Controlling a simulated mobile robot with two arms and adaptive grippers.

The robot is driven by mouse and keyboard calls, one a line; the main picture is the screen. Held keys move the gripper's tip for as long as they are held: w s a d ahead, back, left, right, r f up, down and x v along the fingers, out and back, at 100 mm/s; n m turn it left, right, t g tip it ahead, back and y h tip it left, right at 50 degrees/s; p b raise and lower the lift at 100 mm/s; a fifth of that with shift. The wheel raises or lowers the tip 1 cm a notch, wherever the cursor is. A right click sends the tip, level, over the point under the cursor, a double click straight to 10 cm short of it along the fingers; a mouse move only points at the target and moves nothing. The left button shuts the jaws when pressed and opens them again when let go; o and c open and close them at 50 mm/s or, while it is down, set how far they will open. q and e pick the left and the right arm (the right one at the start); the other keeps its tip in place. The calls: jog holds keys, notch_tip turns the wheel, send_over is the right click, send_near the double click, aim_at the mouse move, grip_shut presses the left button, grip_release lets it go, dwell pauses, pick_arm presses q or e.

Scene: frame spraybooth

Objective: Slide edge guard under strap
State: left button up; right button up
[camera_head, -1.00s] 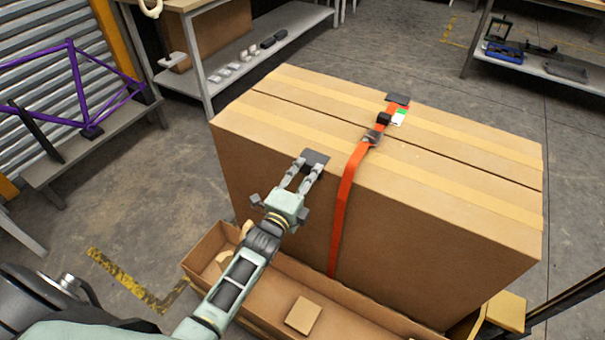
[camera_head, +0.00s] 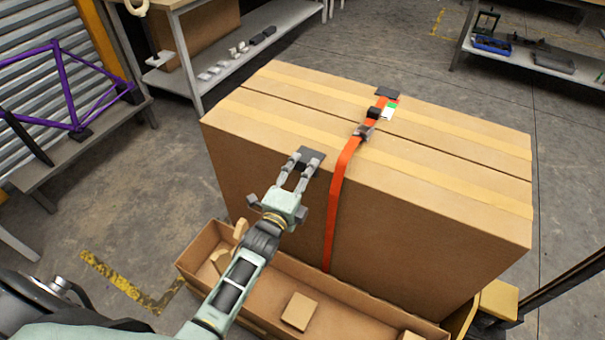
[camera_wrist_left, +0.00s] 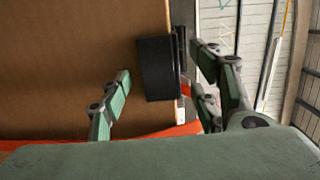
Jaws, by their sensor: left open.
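A small dark edge guard (camera_head: 312,157) sits on the near top edge of the large cardboard box (camera_head: 430,235), just left of the orange strap (camera_head: 337,205). A narrow gap separates guard and strap. In the left wrist view the guard (camera_wrist_left: 155,68) is a black plate folded over the box edge, with the strap (camera_wrist_left: 150,138) close by. My left gripper (camera_head: 297,160) is open at the guard, its fingers spread about it; contact is unclear. A second dark guard (camera_head: 387,92) lies at the far edge, by the strap. My right gripper is not seen.
An open cardboard tray (camera_head: 345,298) with loose pieces lies below the near side. Shelves (camera_head: 250,62) stand behind, and a purple bike frame (camera_head: 65,85) at left.

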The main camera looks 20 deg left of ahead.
pick_arm(q)
jog(key=s, duration=1.2)
jog(key=s+f+n+g, duration=0.3)
jog(key=s+f, duration=0.1)
jog(key=f, duration=0.6)
jog(key=s+f+n+g, duration=0.3)
jog(key=s+f, duration=0.2)
jog(key=f, duration=0.5)
jog(key=s+f+n+g, duration=0.2)
jog(key=s+f, duration=0.2)
jog(key=f, duration=0.5)
jog(key=s+f+n+g, duration=0.2)
jog(key=s+f, duration=0.3)
jog(key=s, duration=0.4)
jog(key=s+a+f+n+g, duration=0.1)
jog(key=s+f+n+g, duration=0.2)
jog(key=s, duration=0.7)
jog(key=s+a+f+n+g+y+p, duration=0.1)
jog(key=s+f+n+g, duration=0.2)
jog(key=s+f, duration=0.4)
jog(key=s+g, duration=0.1)
jog(key=s, duration=0.1)
jog(key=shift+s+a+f, duration=0.25)
jog(key=shift+s+f, duration=0.05)
jog(key=shift+s, duration=0.1)
jog(key=shift+w, duration=0.1)
